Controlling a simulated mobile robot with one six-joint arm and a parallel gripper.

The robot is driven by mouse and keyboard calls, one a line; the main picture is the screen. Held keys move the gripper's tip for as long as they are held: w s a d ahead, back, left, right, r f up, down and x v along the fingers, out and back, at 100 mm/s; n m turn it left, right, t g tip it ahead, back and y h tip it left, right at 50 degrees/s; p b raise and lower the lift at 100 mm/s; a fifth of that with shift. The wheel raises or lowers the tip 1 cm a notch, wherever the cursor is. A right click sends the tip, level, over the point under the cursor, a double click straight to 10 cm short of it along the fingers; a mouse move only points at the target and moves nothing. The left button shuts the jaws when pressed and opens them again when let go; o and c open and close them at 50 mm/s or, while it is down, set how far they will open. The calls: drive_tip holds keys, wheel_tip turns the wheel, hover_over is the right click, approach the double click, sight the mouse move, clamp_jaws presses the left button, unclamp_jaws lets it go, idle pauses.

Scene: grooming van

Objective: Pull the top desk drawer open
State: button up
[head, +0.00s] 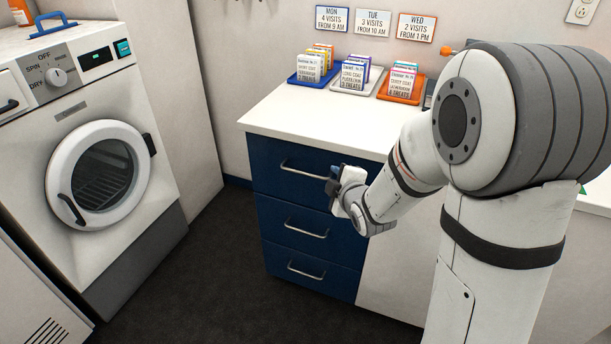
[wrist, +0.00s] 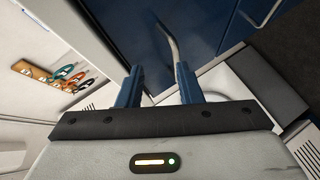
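The desk (head: 300,119) has a stack of three dark blue drawers, each with a silver bar handle. The top drawer (head: 270,182) looks flush with the ones below, so it appears closed. Its handle (head: 303,169) runs across the front, with its right end by my gripper (head: 334,181). In the wrist view my gripper (wrist: 158,84) has its two blue fingers spread apart. A silver handle (wrist: 169,40) lies just beyond the fingertips, its near end close to the right finger. I cannot tell whether they touch. Nothing is held between the fingers.
Blue, white and orange card trays (head: 402,88) stand on the desktop. A white dryer (head: 95,175) with a round door stands at the left. Dark floor (head: 225,265) is open between it and the drawers. Lower drawer handles (head: 306,229) stick out below.

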sight(308, 175)
drive_tip(key=w+a+f+n+y, duration=0.1)
drive_tip(key=w+a, duration=0.1)
drive_tip(key=w+a+f+n+t+y+b, duration=0.1)
drive_tip(key=w+a+f, duration=0.1)
drive_tip(key=w+a, duration=0.1)
drive_tip(key=w+a+f+n+b, duration=0.1)
drive_tip(key=w+a+n, duration=0.1)
drive_tip(key=w, duration=0.1)
drive_tip(key=shift+w+a+f+t+y, duration=0.15)
drive_tip(key=shift+f+t+y, duration=0.15)
drive_tip(key=shift+f+y, duration=0.1)
drive_tip(key=shift+c, duration=0.3)
clamp_jaws()
